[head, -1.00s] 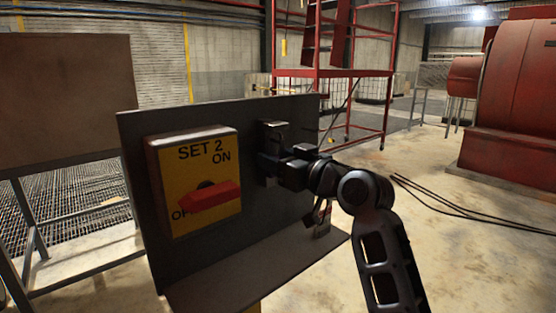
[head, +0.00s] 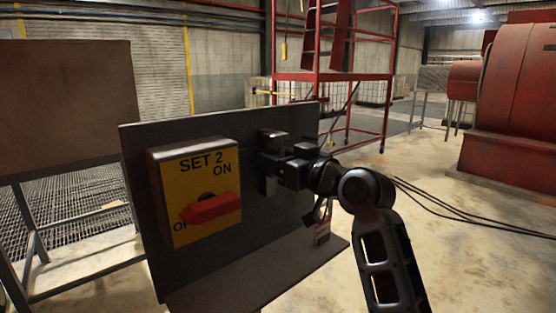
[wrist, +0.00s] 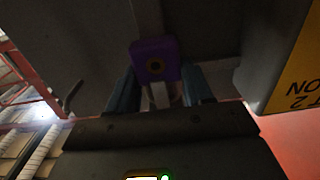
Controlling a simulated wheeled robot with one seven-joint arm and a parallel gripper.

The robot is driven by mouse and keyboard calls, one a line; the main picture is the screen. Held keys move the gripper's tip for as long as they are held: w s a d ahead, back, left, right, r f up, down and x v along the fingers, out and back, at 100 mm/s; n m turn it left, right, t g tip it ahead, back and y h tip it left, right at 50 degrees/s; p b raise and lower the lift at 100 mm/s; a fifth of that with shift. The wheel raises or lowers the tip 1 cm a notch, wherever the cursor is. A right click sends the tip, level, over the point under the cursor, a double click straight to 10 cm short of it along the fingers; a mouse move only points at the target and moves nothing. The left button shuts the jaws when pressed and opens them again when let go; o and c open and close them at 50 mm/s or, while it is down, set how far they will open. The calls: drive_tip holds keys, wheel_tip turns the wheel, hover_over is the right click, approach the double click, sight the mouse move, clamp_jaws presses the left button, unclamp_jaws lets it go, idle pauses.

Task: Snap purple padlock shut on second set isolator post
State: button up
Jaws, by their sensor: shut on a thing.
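The purple padlock (wrist: 150,52) shows in the wrist view between the two bluish fingers of my gripper (wrist: 158,82), which is shut on it. Its body has a dark round keyway, and pale shackle legs show at its lower edge. In the head view my gripper (head: 268,164) is at the grey bracket (head: 273,138) on the panel, right of the SET 2 isolator (head: 195,190). The padlock is hidden there. The isolator is a yellow box with a red handle (head: 214,209). I cannot tell whether the shackle is around a post or closed.
The dark upright panel (head: 150,140) has a ledge (head: 230,280) at its foot. A small item (head: 322,233) hangs at its right side. A red scaffold (head: 340,72), cables (head: 450,208) and red machinery (head: 510,110) stand behind. Floor on the right is mostly clear.

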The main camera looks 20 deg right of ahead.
drive_tip(key=shift+f, duration=0.1)
drive_tip(key=shift+f+b, duration=0.35)
drive_tip(key=shift+b, duration=0.15)
drive_tip(key=o, duration=1.2)
drive_tip(key=b+v, duration=0.1)
drive_tip(key=v, duration=0.7)
